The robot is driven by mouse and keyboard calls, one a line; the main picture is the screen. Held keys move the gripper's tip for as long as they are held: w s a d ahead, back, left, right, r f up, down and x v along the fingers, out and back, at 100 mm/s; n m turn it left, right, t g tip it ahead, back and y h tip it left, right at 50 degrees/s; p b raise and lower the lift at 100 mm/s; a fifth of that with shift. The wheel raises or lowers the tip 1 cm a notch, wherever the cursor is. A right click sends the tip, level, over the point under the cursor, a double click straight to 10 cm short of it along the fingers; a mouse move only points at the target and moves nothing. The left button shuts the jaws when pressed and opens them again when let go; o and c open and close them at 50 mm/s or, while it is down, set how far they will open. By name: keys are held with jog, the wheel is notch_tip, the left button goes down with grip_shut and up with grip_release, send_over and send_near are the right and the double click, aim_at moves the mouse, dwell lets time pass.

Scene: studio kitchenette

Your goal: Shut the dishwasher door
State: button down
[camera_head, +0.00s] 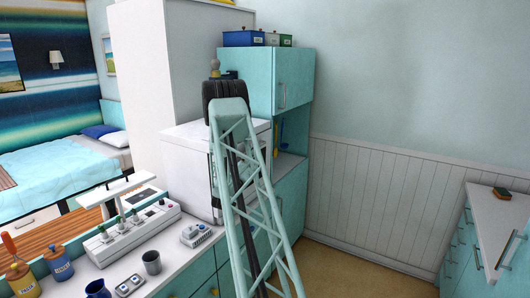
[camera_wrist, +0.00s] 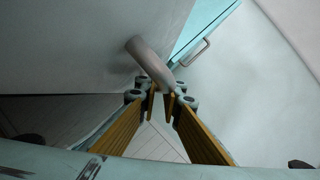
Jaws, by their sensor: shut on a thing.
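The dishwasher (camera_head: 180,150) looks to be the white box-shaped appliance on the counter in the head view. My arm's lattice link covers most of its front, so how far its door stands open cannot be told there. In the wrist view a thick, curved grey handle (camera_wrist: 146,55) stands out from a pale grey panel (camera_wrist: 70,45), which appears to be the door. My gripper (camera_wrist: 163,92) has its two brown-padded fingers closed together at the tips on the near end of this handle. My gripper is hidden behind my arm in the head view.
A teal cupboard (camera_head: 293,78) stands beyond the appliance, with open shelf space below it. Floor (camera_head: 345,272) is clear between this counter and the right-hand one (camera_head: 492,225).

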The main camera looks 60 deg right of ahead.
jog(key=shift+w+n, duration=0.3)
jog(key=shift+w, duration=0.15)
jog(key=c, duration=3.1)
grip_release()
jog(key=shift+w, duration=0.15)
jog(key=shift+o, duration=0.2)
jog(key=shift+a, duration=0.1)
jog(key=v, duration=1.2)
